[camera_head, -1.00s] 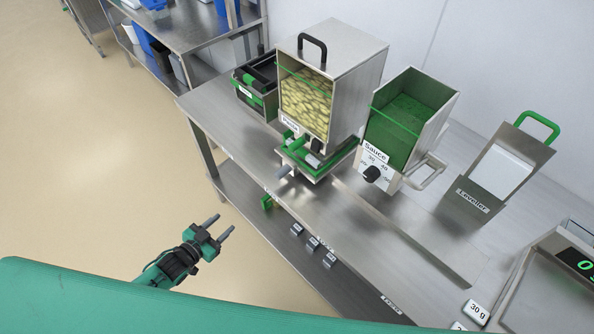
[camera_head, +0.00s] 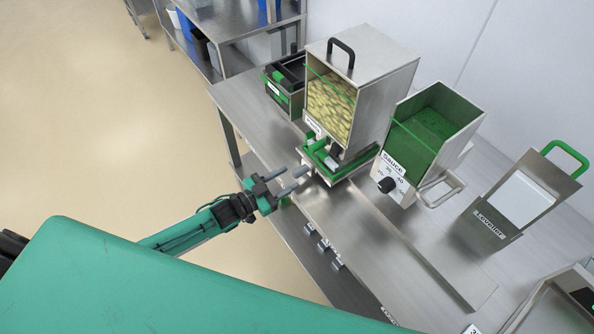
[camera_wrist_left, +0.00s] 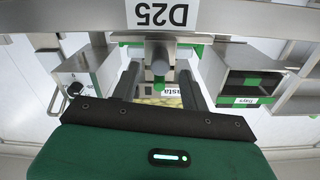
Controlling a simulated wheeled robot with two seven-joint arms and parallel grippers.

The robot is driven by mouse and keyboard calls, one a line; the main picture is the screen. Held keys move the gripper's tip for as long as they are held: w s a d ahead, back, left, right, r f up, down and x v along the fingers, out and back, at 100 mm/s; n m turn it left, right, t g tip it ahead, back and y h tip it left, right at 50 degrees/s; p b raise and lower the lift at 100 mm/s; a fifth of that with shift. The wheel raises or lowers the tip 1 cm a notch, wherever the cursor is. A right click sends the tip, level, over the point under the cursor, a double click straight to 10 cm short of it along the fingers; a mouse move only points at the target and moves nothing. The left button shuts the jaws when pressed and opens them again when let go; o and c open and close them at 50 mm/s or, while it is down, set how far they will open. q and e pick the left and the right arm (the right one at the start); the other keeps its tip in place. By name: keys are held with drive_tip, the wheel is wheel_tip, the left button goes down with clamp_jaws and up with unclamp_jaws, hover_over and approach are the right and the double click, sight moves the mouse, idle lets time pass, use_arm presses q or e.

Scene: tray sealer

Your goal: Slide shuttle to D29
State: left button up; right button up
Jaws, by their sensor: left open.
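The shuttle (camera_head: 326,158), a green-edged carriage, sits on the steel bench below the pasta hopper (camera_head: 331,104). A short grey handle points from its front toward my left gripper (camera_head: 293,181). My left gripper is open at the bench's front edge, close to this handle. In the left wrist view, its two dark fingers stand on either side of a grey post with a green end (camera_wrist_left: 160,64), which looks like the shuttle's handle; I cannot tell if they touch it. A "D25" label (camera_wrist_left: 161,14) shows upside down on a rail there. No D29 label is readable. My right gripper is not in view.
A sauce dispenser (camera_head: 432,127) with a dial and a leveller (camera_head: 497,226) with a green handle stand right of the hopper. A black-and-green bin (camera_head: 285,87) is to its left. The bench front right of the shuttle (camera_head: 365,235) is clear.

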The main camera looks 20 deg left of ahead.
sight(297, 174)
use_arm(q)
drive_tip(key=shift+x, duration=2.35)
clamp_jaws()
